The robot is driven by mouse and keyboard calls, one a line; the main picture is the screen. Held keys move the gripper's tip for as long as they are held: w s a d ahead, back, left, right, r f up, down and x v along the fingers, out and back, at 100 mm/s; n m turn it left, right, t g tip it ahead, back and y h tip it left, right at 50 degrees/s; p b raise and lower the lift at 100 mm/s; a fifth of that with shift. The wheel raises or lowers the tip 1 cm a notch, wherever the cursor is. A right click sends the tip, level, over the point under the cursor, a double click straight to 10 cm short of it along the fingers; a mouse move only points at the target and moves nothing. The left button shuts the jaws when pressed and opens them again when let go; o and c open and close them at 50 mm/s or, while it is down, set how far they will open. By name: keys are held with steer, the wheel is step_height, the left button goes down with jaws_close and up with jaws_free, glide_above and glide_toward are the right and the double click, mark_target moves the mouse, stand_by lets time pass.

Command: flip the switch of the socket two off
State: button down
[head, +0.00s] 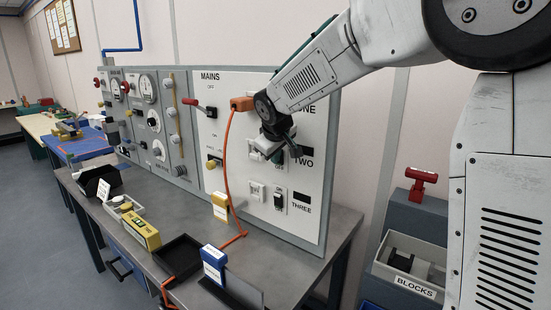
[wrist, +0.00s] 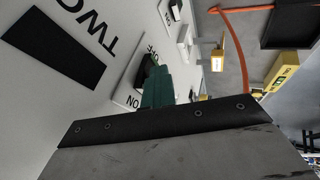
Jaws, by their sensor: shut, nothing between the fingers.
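The switch of socket two (wrist: 146,70) is a black rocker on a white plate, with ON and OFF printed at its two ends, seen in the wrist view. My gripper (wrist: 157,86) has its dark green fingers shut and empty, right at the rocker and partly covering it. I cannot tell whether the fingertips touch it or which way it is tipped. In the head view my gripper (head: 291,148) is in front of the panel (head: 232,152) beside the TWO label (head: 302,161), and it hides most of that switch.
Socket three (head: 256,191) and its black switch (head: 279,201) are just below. An orange cable (head: 227,150) hangs from an orange plug (head: 241,104) above. A red-handled MAINS lever (head: 193,102) is to the left. Yellow and blue blocks and a black tray (head: 180,257) are on the bench.

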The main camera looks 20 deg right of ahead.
steer(key=shift+r, duration=0.5)
steer(key=s+a+r, duration=0.5)
steer(key=s+r, duration=0.2)
steer(key=r, duration=0.1)
steer(key=shift+s+r, duration=0.3)
steer(key=shift+r, duration=0.05)
